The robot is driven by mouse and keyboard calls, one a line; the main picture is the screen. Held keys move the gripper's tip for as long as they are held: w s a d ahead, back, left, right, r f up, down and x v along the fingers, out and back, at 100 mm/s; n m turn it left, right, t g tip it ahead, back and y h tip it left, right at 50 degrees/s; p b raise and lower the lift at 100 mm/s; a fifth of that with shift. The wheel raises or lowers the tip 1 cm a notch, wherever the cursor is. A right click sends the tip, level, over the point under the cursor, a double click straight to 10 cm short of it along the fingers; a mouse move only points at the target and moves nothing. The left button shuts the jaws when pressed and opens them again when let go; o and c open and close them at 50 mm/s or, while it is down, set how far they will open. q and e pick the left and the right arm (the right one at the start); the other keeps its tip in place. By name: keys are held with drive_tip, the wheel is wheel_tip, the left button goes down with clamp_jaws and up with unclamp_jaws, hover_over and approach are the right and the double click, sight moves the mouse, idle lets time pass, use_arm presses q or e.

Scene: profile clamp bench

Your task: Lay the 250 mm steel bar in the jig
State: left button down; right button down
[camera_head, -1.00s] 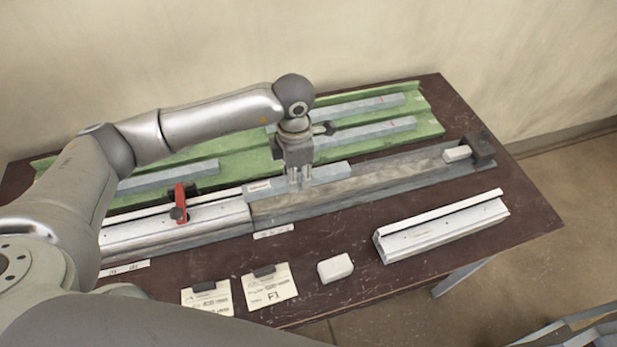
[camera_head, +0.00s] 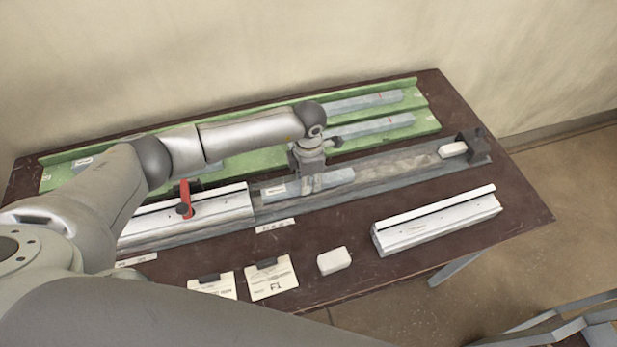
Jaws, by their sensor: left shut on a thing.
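A grey steel bar with a small white label (camera_head: 335,179) lies lengthwise in the channel of the jig (camera_head: 400,170), close to the clamped profile. My left gripper (camera_head: 308,185) points down and is shut on this bar around its middle. The fingertips partly hide the bar, and I cannot tell whether it rests fully on the channel floor. The jig has a dark end stop (camera_head: 474,147) at its right end, with a white block (camera_head: 453,150) beside it. My right gripper is not in view.
A green tray (camera_head: 430,122) behind the jig holds several grey bars. A profile under a red clamp (camera_head: 184,198) fills the jig's left part. In front lie a loose profile (camera_head: 437,220), a white block (camera_head: 334,260) and paper cards (camera_head: 272,279). My left arm crosses the left side.

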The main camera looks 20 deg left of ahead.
use_arm(q)
drive_tip(key=shift+f+b, duration=0.3)
drive_tip(key=c, duration=1.2)
unclamp_jaws()
drive_tip(key=shift+o, duration=0.2)
drive_tip(key=shift+r+p, duration=0.45)
drive_tip(key=shift+p, duration=0.05)
wheel_tip(320, 180, up, 12)
drive_tip(key=b, duration=0.4)
drive_tip(key=shift+b, duration=0.3)
drive_tip(key=shift+f, duration=0.2)
